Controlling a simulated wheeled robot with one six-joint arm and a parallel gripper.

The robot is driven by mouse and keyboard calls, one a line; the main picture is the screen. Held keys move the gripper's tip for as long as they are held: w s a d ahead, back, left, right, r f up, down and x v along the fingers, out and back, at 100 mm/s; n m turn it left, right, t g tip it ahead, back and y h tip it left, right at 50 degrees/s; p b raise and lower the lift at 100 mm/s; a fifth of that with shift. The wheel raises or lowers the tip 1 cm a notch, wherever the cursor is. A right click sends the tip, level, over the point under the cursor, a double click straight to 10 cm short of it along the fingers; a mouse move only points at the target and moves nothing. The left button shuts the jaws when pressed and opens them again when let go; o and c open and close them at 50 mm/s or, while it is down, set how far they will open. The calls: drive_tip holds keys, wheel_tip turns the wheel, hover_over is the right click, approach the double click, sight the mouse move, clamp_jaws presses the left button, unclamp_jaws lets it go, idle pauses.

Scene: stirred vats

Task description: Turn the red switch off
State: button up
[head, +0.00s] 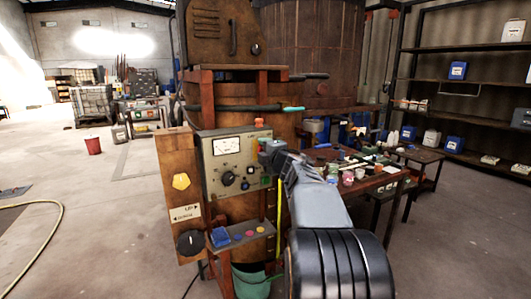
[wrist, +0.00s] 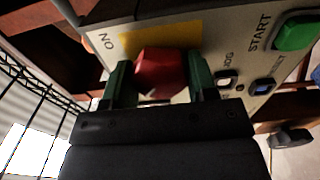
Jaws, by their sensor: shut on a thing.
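The red switch (wrist: 160,72) is a faceted red knob in front of a yellow plate on the grey control panel (head: 218,160). In the wrist view, the two green fingers of my gripper (wrist: 159,86) stand on either side of the knob and are shut on it. Letters that look like "ON" show beside the yellow plate. In the head view, my gripper (head: 268,152) reaches the right side of the panel, and the knob is hidden behind it.
A white dial gauge (head: 226,146) and a black knob (head: 228,178) are on the panel's left. A cluttered table (head: 385,181) stands to the right of the panel.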

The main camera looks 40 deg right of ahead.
idle(0.3)
drive_tip(key=o, duration=0.9)
drive_tip(key=s, duration=0.4)
drive_tip(key=s+a, duration=0.1)
drive_tip(key=s, duration=0.4)
drive_tip(key=s+a, duration=0.1)
drive_tip(key=s, duration=0.3)
drive_tip(key=shift+s, duration=0.35)
